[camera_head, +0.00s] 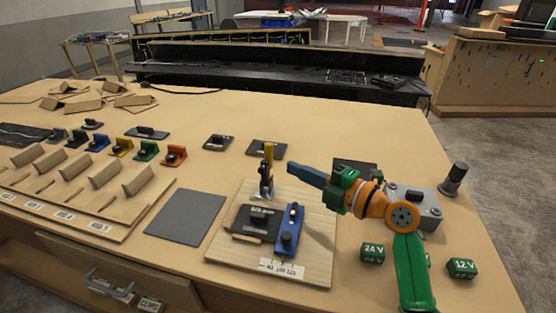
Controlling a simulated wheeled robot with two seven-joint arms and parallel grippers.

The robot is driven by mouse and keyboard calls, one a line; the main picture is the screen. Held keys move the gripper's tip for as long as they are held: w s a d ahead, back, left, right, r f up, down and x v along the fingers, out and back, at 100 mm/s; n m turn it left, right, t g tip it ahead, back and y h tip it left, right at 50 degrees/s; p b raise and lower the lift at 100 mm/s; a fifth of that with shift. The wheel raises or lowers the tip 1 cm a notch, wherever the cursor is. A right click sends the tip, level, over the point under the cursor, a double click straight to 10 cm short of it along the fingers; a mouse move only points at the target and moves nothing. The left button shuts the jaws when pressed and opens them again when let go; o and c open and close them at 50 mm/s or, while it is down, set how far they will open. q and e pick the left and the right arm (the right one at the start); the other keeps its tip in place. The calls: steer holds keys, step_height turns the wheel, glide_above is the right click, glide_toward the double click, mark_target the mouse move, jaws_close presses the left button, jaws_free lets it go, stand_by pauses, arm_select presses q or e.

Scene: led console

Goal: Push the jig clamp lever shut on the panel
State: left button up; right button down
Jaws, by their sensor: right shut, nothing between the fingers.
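The clamp lever (267,160) is orange-yellow and stands upright at the back of the wooden jig board (305,272). A dark panel (250,226) with a small black block on it lies on the board in front of the lever. A blue fixture (289,232) stands to the panel's right. My right gripper (291,169) is shut and empty, with its blue fingers pointing left toward the lever. The tips are just right of the lever, and a small gap shows. My left gripper is out of view.
A grey mat (187,214) lies left of the jig. Green blocks marked 24 V (372,253) and 12 V (462,268) sit at the right, near my right arm. A grey metal box (426,208) stands behind that arm. Several coloured parts and wooden holders fill the table's left.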

mark_target(268, 162)
steer(key=x, duration=0.5)
steer(key=shift+w+a+f, duration=0.1)
steer(key=shift+w+a, duration=0.1)
steer(key=shift+a, duration=0.2)
steer(key=shift+w, duration=0.1)
